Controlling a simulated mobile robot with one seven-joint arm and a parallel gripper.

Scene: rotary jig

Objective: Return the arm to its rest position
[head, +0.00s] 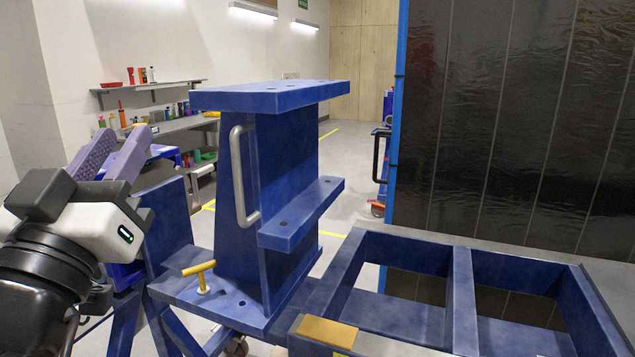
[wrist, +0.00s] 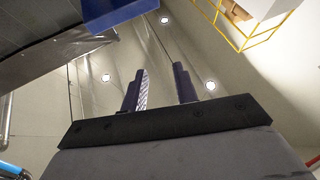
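My gripper (head: 121,146) is at the left of the head view, in front of the shelves and left of the blue jig. Its two purple fingers point up and away, with a gap between them. In the wrist view the gripper (wrist: 160,82) also shows its fingers apart with nothing between them, pointing toward the ceiling. The blue jig (head: 300,160) stands upright in the middle, with a grey handle (head: 243,175) on its side. A yellow T-shaped pin (head: 200,274) stands in its base plate. The gripper appears clear of the jig.
A blue frame with open bays (head: 462,300) fills the lower right. A dark panel with a blue edge (head: 510,120) stands behind it. Wall shelves (head: 150,87) with bottles are at the back left. Open floor (head: 345,150) lies beyond the jig.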

